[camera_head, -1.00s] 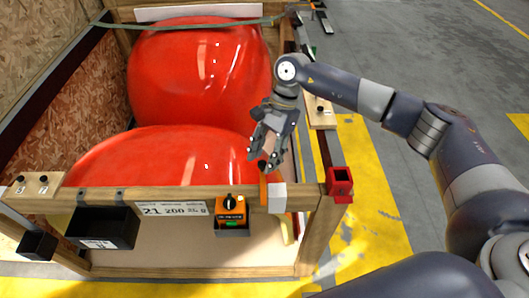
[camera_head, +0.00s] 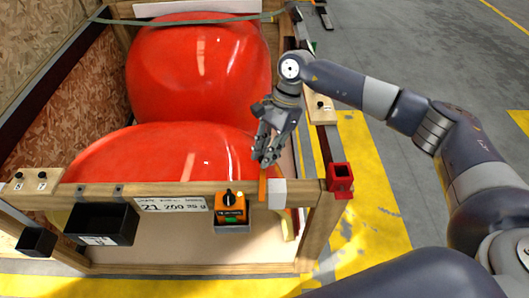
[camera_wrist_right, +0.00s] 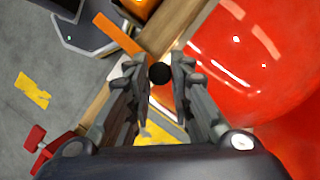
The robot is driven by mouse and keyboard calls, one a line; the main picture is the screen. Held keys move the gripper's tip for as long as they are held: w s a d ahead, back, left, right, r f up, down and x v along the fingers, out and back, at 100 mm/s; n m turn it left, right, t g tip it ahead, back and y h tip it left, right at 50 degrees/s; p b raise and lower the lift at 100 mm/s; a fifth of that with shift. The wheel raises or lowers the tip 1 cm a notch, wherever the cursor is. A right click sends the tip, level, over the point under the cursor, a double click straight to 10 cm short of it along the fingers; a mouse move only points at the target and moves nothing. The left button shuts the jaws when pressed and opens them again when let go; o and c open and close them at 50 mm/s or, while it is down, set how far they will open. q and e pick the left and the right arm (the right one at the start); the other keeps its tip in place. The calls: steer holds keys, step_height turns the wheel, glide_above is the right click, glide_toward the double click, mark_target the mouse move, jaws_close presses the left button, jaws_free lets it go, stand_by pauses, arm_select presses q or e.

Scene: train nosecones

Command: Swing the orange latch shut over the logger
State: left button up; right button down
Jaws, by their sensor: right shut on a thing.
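The orange latch (camera_head: 263,187) stands upright at the front wooden rail of the crate, to the right of the logger. In the wrist view the latch is an orange bar (camera_wrist_right: 118,34) with a round black knob (camera_wrist_right: 160,74) near its end. The logger (camera_head: 231,209) is an orange box with a black dial and a green patch, set on the front rail and uncovered by the latch. My right gripper (camera_head: 266,160) is shut on the knob, above the rail; its fingertips (camera_wrist_right: 160,72) lie on both sides of the knob. My left gripper is not in view.
Large red nosecones (camera_head: 195,75) fill the crate behind the rail. A pale block (camera_head: 277,194) sits right of the latch, and a red square socket (camera_head: 340,178) is at the crate's corner. A black bin (camera_head: 102,223) hangs at the left. The floor to the right is open.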

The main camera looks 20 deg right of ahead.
steer(key=s+m+t+b, duration=0.1)
steer(key=m+b, duration=0.2)
steer(key=s+d+m+t+b, duration=0.1)
steer(key=m+b, duration=0.1)
steer(key=m, duration=0.1)
steer(key=s+d+m+t+b, duration=0.1)
steer(key=m+t+b, duration=0.1)
steer(key=m+b, duration=0.1)
steer(key=shift+s+d+m+b, duration=0.1)
steer(key=shift+d+m+b, duration=0.15)
steer(key=shift+m, duration=0.35)
steer(key=shift+r, duration=0.1)
steer(key=c, duration=1.4)
jaws_free()
steer(key=shift+a, duration=0.1)
steer(key=v, duration=1.2)
steer(key=shift+s, duration=0.1)
